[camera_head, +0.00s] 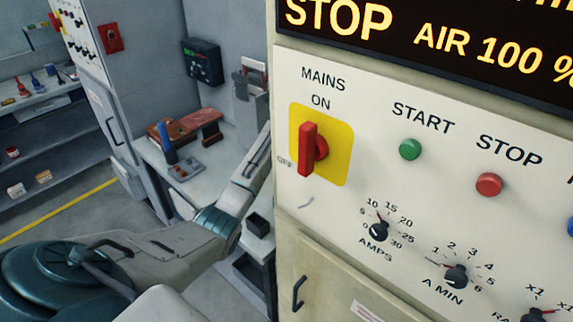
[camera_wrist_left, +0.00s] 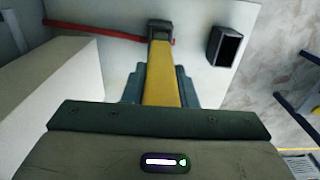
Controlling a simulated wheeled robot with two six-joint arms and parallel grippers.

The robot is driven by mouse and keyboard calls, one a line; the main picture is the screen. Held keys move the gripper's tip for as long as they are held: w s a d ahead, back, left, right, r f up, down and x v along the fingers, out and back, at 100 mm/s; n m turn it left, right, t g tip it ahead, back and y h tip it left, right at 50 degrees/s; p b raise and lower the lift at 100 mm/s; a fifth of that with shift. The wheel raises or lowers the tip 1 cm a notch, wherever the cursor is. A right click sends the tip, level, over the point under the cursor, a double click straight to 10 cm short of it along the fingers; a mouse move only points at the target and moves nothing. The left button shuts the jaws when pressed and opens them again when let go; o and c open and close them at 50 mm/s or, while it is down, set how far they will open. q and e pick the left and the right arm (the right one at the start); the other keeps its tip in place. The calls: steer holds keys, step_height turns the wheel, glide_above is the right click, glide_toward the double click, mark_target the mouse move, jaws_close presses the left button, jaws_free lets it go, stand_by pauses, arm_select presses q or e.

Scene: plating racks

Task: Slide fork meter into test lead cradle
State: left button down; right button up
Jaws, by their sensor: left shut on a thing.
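In the left wrist view, a yellow meter body (camera_wrist_left: 161,75) with a dark grey head sits between the fingers of my left gripper (camera_wrist_left: 161,92), which is shut on it. The meter's head points away from the wrist, over the pale bench top. A dark, open-topped rectangular box, apparently the test lead cradle (camera_wrist_left: 225,47), stands to the right of the meter, apart from it. A small dark box on the bench (camera_head: 258,225) in the head view looks like the same one. There, the cabinet hides my left gripper's fingertips. My right gripper is not in view.
A red strip or lead (camera_wrist_left: 92,30) runs across the bench beside the meter's head. A control cabinet (camera_head: 330,240) with knobs and buttons fills the right of the head view, close to my left arm.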

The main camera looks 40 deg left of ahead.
arm_select(q)
steer(key=shift+f, duration=2.7)
steer(key=c, duration=1.1)
jaws_free()
